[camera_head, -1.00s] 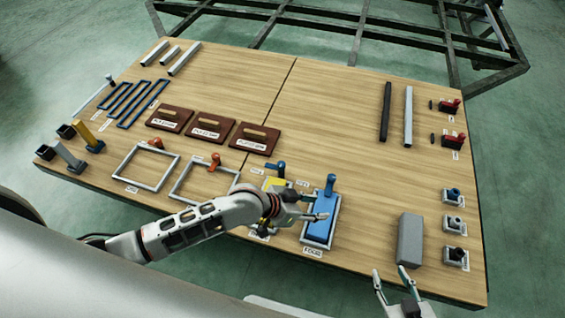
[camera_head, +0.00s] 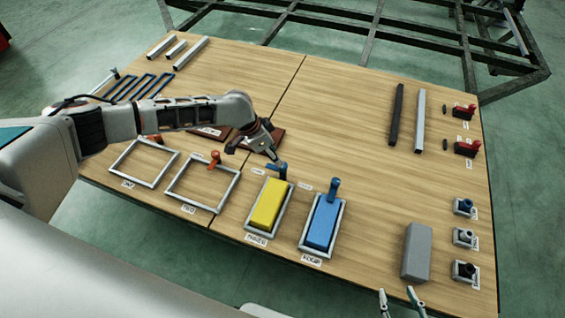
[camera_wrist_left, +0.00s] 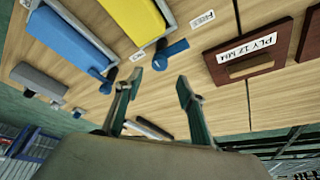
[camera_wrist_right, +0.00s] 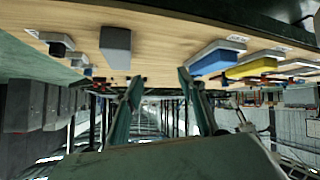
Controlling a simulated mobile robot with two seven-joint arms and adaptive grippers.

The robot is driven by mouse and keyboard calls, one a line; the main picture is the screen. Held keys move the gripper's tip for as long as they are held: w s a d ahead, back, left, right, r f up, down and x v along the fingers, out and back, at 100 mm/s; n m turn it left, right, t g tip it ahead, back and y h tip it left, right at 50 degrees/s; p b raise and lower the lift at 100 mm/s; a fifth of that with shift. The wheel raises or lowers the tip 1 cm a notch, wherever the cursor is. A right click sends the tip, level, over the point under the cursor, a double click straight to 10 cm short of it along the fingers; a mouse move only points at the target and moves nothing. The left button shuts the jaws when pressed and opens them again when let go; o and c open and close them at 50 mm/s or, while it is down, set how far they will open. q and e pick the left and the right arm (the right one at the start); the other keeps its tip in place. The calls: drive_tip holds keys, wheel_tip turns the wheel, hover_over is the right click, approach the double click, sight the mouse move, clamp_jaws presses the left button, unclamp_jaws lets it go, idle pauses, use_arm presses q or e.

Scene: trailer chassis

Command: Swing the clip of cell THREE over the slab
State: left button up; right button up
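The yellow slab (camera_head: 267,205) lies in the third grey frame, labelled THREE. Its blue clip (camera_head: 277,167) stands at the far end of that frame and points sideways, off the slab. In the left wrist view, this clip (camera_wrist_left: 171,52) is just beyond the fingertips, beside the end of the yellow slab (camera_wrist_left: 135,18). My left gripper (camera_head: 273,153) is just behind the clip in the head view; its fingers (camera_wrist_left: 159,78) are apart and empty. My right gripper (camera_head: 400,298) is open and empty at the table's front edge.
A blue slab (camera_head: 322,222) with a blue clip (camera_head: 333,188) fills the frame to the right. An empty frame (camera_head: 203,186) with an orange clip (camera_head: 214,160) is to the left. A grey block (camera_head: 416,252) stands near the right gripper.

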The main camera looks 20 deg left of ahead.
use_arm(q)
drive_tip(key=b+x, duration=0.1)
drive_tip(key=x, duration=0.5)
drive_tip(key=shift+s+b, duration=0.2)
drive_tip(key=shift+b, duration=0.2)
drive_tip(key=shift+w+d+f, duration=0.2)
drive_tip(key=shift+w+f, duration=0.1)
drive_tip(key=shift+f, duration=0.2)
drive_tip(key=shift+c, duration=0.3)
drive_tip(key=shift+r, duration=0.1)
drive_tip(key=c, duration=1)
